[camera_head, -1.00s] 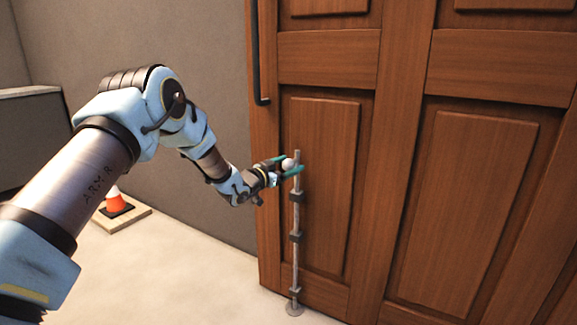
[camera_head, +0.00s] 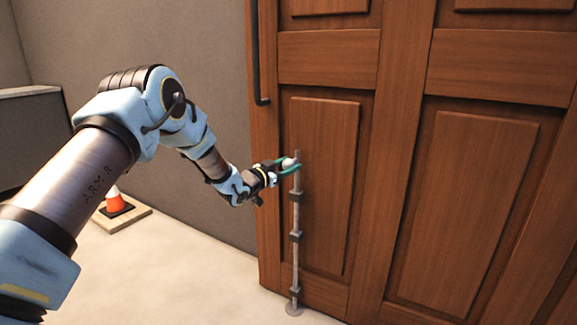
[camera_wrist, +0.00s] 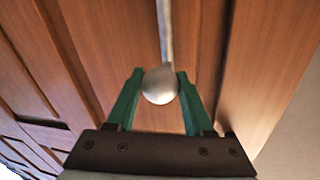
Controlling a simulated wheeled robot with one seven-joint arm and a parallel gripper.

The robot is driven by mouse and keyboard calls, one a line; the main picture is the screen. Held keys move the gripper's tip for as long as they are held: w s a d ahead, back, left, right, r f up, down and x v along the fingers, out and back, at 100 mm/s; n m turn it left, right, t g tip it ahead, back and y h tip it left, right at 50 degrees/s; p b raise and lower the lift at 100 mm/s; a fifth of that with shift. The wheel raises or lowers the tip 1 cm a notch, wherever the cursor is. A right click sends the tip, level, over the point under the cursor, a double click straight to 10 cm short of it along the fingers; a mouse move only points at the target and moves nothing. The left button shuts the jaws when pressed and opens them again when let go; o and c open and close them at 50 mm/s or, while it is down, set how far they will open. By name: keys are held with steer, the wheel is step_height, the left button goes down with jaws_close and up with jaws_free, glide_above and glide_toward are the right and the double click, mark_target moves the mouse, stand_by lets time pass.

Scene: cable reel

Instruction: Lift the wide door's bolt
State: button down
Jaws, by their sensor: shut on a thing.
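The wide brown wooden door (camera_head: 322,185) stands at the right in the head view. Its bolt (camera_head: 295,220) is a grey vertical rod running through dark brackets on the door, with its lower end at a round plate on the floor. A pale round knob (camera_wrist: 159,86) sits near the rod's top. My gripper (camera_head: 288,166) is at the knob with its green fingers on either side. In the wrist view my gripper (camera_wrist: 159,92) is shut on the knob, one finger against each side. The rod passes up behind the knob there.
A dark vertical handle (camera_head: 259,60) is on the door above the bolt. An orange and white cone (camera_head: 115,203) stands on a wooden board (camera_head: 139,218) by the grey wall (camera_head: 200,60). The pale floor (camera_head: 190,275) in front of the door is clear.

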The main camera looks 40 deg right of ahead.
step_height(320, 180, up, 8)
steer(key=shift+f+p, duration=0.2)
steer(key=shift+p, duration=0.75)
steer(key=c, duration=0.6)
jaws_free()
steer(key=shift+r, duration=0.1)
steer(key=shift+o, duration=1.4)
steer(key=shift+f, duration=0.2)
steer(key=s+a, duration=0.1)
steer(key=a, duration=0.9)
steer(key=shift+a+b, duration=0.35)
steer(key=shift+a, duration=0.05)
